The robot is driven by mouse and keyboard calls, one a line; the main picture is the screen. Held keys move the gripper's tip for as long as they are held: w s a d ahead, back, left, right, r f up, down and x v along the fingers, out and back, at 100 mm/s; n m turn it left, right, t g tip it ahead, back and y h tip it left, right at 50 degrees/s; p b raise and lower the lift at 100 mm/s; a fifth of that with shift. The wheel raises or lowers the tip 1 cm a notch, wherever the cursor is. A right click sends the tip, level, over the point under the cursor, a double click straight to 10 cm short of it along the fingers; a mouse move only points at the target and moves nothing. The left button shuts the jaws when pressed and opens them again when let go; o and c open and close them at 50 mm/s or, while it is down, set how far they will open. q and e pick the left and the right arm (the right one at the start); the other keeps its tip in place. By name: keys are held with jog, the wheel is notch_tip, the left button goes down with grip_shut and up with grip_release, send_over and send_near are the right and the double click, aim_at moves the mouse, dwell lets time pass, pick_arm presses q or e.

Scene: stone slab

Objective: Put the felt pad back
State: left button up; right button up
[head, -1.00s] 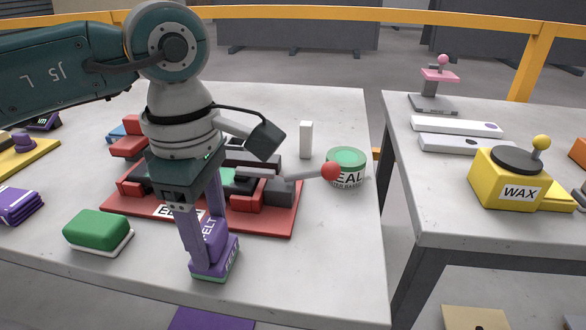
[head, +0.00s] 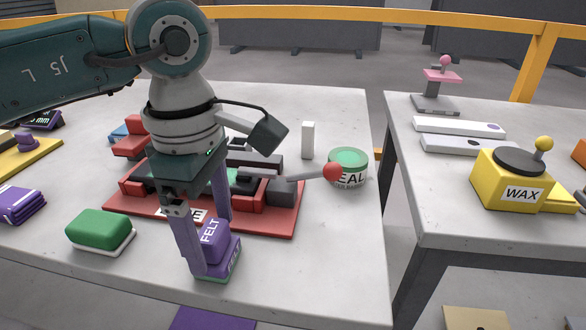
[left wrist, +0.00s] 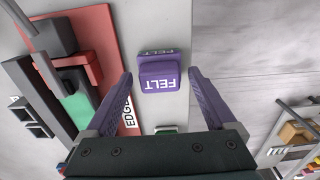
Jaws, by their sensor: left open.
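The felt pad (head: 217,255) is a purple block labelled FELT with a green underside, sitting on the grey stone table near its front edge. It also shows in the left wrist view (left wrist: 160,80), centred between my fingers. My left gripper (head: 212,244) is open, with one purple finger on each side of the pad. In the left wrist view a gap shows between the pad and each fingertip. The near finger hides part of the pad in the head view. My right gripper is not in view.
A red fixture labelled EDGE (head: 270,222) with a red-knobbed lever (head: 331,172) stands just behind the pad. A green block (head: 98,229) is to the left. A green-lidded tin (head: 348,160) stands at the right. The table right of the pad is clear.

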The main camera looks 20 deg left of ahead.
pick_arm(q)
notch_tip(320, 180, up, 11)
jog(key=s+d+r+n+h, duration=0.15)
jog(key=d+r+h, duration=0.25)
jog(key=d+h, duration=0.55)
jog(key=s+d+r+n+h, duration=0.1)
jog(key=s+d+r+h, duration=0.3)
jog(key=d, duration=1)
jog(key=w+r+n+t+h, duration=0.4)
jog(key=r+n+t+h, duration=0.4)
jog(key=r, duration=0.3)
jog(key=w+a+r+n+t+y, duration=0.2)
jog(key=w+a+n+t+y, duration=0.25)
jog(key=n+t, duration=0.45)
jog(key=n+y, duration=1.7)
jog(key=n, duration=0.6)
send_over(211, 229)
jog(key=w+d, duration=0.4)
notch_tip(211, 229, down, 15)
jog(key=s+f+n+g, duration=0.7)
jog(key=s+f+g, duration=0.6)
jog(key=s+f, duration=0.5)
jog(key=shift+s+a, duration=0.4)
jog(key=shift+s, duration=0.7)
